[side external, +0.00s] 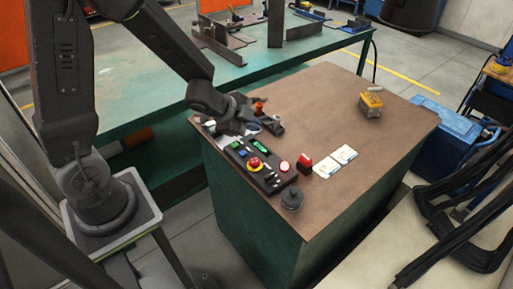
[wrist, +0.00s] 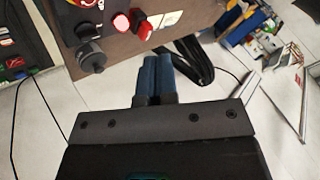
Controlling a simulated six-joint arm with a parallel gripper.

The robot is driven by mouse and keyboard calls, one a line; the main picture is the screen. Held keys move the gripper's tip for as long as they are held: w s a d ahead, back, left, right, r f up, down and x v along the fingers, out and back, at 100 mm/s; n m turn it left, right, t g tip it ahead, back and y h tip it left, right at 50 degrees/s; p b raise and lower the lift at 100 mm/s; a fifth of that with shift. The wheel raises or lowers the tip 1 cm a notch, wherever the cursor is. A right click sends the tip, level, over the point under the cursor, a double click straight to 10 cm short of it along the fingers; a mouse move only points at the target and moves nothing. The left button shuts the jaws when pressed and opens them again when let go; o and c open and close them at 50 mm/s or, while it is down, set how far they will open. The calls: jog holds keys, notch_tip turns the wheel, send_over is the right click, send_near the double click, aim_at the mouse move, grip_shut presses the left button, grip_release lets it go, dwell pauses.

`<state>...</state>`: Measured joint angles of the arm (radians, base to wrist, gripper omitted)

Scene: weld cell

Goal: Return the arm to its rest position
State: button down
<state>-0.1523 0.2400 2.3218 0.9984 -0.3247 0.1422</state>
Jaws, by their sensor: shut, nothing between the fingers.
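My arm reaches over the brown-topped workbench from the left in the side external view. My gripper (wrist: 157,62) shows at the middle of the wrist view, with its two blue fingers side by side and closed, and nothing held between them. In the side external view the arm's dark end is above the bench's far left corner, and the fingertips are hard to make out there. The control panel (side external: 259,164) lies below and in front of the arm's end, with a red and yellow emergency stop (side external: 254,163).
A red switch (side external: 304,166), white cards (side external: 343,154) and a black knob (side external: 292,199) are near the panel. A green table (side external: 330,43) with metal parts is behind. Black cables (side external: 440,215) hang at right.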

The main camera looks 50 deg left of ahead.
notch_tip(320, 180, up, 6)
jog(key=s+a+r+n+y, duration=0.1)
jog(key=s+a+n+y, duration=0.1)
jog(key=n+y, duration=0.1)
jog(key=s+d+r+n+g, duration=0.1)
jog(key=s+r+n, duration=0.2)
jog(key=s, duration=0.2)
jog(key=s+d+r+n+g, duration=0.1)
jog(key=s+d+r+n, duration=0.1)
jog(key=s, duration=0.4)
jog(key=s+d+r+n+g+h, duration=0.1)
jog(key=s+d+r+n, duration=0.1)
jog(key=s+r+n, duration=0.2)
jog(key=shift+s+d+r, duration=0.15)
jog(key=shift+s+d, duration=0.1)
jog(key=shift+s, duration=0.55)
